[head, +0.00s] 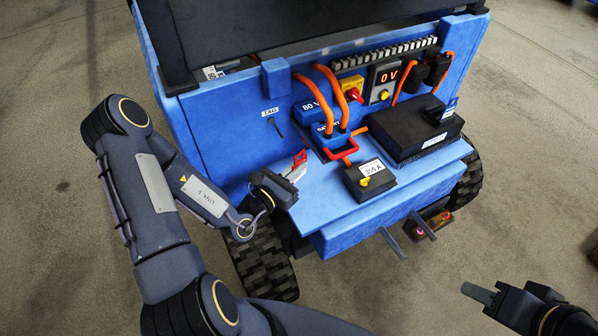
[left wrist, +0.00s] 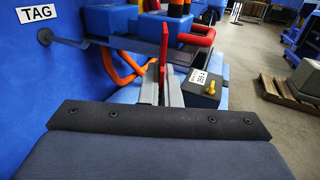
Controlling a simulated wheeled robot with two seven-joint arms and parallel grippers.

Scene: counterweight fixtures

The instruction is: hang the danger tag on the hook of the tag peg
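The danger tag (head: 299,159), red and white, stands up from the fingertips of my left gripper (head: 294,172). In the left wrist view the tag (left wrist: 163,52) shows edge-on as a thin red strip between the two fingers (left wrist: 160,90), which are shut on it. The tag peg (head: 275,126) is a thin dark rod sticking out of the blue panel below the TAG label (head: 270,112). It also shows in the left wrist view (left wrist: 62,40). The tag is apart from the peg, below and to the right of it. My right gripper (head: 478,293) is far off at the lower right; its finger gap cannot be made out.
Orange cables (head: 322,97), a blue connector with a red handle (head: 342,152), a black box marked 355 A (head: 369,178) and a larger black box (head: 414,133) crowd the right. The blue shelf (head: 335,208) is bare at its front left.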

